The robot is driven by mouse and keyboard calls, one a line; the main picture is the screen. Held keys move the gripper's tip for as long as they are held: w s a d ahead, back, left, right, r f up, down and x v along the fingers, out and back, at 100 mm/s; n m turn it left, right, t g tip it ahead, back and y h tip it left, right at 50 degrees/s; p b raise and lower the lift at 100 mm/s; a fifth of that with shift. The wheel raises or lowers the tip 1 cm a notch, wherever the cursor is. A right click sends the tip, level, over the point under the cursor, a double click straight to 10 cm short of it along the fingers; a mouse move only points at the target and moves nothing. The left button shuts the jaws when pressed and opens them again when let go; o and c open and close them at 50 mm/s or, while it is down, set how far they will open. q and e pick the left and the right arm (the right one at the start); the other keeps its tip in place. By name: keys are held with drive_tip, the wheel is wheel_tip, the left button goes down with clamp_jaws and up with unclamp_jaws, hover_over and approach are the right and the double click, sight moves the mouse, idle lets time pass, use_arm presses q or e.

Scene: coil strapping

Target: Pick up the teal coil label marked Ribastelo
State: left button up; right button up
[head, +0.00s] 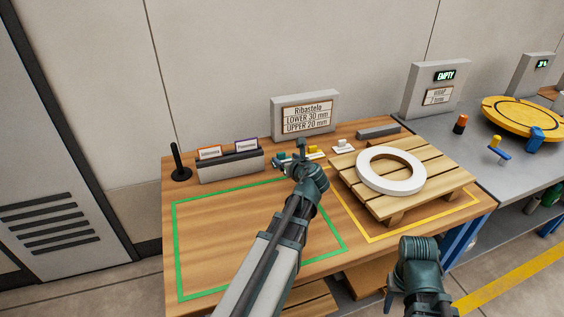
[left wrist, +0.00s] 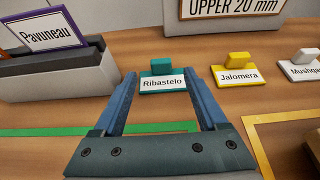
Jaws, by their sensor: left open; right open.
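The teal coil label (left wrist: 162,84), marked Ribastelo, lies flat on the wooden table with a teal grip block standing on its back edge. In the head view only a small teal part (head: 281,159) shows beside my left gripper. My left gripper (head: 298,157) is open. In the left wrist view its two fingers (left wrist: 163,92) reach forward on either side of the label, and nothing is held. My right gripper (head: 396,301) is open and empty, low at the front, away from the table top.
A yellow label marked Jalomera (left wrist: 238,77) and a white label (left wrist: 302,68) lie right of the teal one. A grey card holder (head: 230,167) stands left. A sign (head: 305,116) stands behind. A pallet (head: 452,178) bears a white coil (head: 361,170). The green-outlined area is clear.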

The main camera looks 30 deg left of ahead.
sight(282, 156)
use_arm(q)
drive_tip(key=b+x, duration=0.1)
drive_tip(key=x, duration=0.3)
drive_tip(key=shift+d+f+b, duration=0.15)
drive_tip(key=shift+f+b, duration=0.15)
drive_tip(key=shift+b, duration=0.05)
drive_tip(key=shift+w+a, duration=0.2)
drive_tip(key=shift+a, duration=0.1)
clamp_jaws()
